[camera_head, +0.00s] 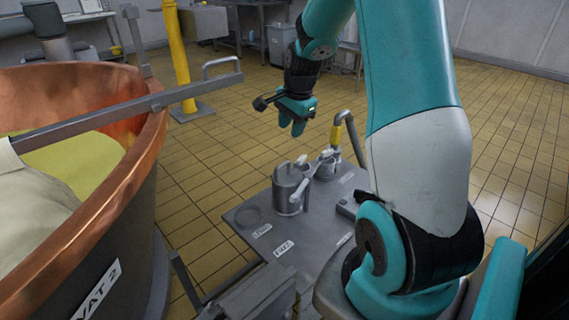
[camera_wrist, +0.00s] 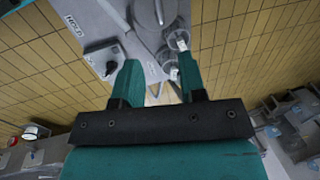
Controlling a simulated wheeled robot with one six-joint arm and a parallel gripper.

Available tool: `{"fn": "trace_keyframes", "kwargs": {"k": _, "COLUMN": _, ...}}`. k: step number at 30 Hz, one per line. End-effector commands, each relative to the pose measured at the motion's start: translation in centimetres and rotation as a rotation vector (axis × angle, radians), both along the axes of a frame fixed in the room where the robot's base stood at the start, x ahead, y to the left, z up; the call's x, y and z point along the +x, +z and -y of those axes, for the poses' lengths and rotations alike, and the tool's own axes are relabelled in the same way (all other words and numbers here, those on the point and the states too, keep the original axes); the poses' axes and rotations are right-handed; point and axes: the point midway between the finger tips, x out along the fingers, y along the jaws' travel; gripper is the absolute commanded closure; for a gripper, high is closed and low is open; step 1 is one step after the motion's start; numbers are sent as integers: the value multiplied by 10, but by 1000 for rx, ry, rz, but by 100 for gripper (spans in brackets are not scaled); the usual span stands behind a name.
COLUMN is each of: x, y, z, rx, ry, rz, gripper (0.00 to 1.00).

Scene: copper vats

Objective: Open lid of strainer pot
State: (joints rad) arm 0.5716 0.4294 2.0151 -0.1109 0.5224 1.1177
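A grey metal pot (camera_head: 287,192) with a lid-like top and a pale handle stands on a low grey work surface (camera_head: 315,240); I cannot tell for sure if it is the strainer pot. A smaller metal vessel (camera_head: 326,168) stands just behind it to the right. My gripper (camera_head: 293,128) hangs in the air above and behind both, apart from them. In the wrist view my gripper (camera_wrist: 158,82) has its two teal fingers spread with nothing between them. A round metal pot top (camera_wrist: 152,14) shows at the upper edge there, with small clear-rimmed vessels (camera_wrist: 177,42) beside it.
A large copper vat (camera_head: 130,185) with a metal bar (camera_head: 130,112) across it fills the left. A bent pipe (camera_head: 350,128) with a yellow sleeve rises behind the pots. A yellow post (camera_head: 178,50) stands further back. The tiled floor (camera_head: 225,150) between is clear.

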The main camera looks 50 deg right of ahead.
Motion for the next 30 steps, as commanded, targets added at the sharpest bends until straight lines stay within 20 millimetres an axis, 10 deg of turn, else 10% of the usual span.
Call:
{"fn": "trace_keyframes", "kwargs": {"k": 15, "x": 21, "y": -108, "z": 0, "rx": 1, "ry": 4, "rz": -2, "gripper": 62}}
{"fn": "trace_keyframes", "kwargs": {"k": 30, "x": 24, "y": -123, "z": 0, "rx": 1, "ry": 4, "rz": 0, "gripper": 62}}
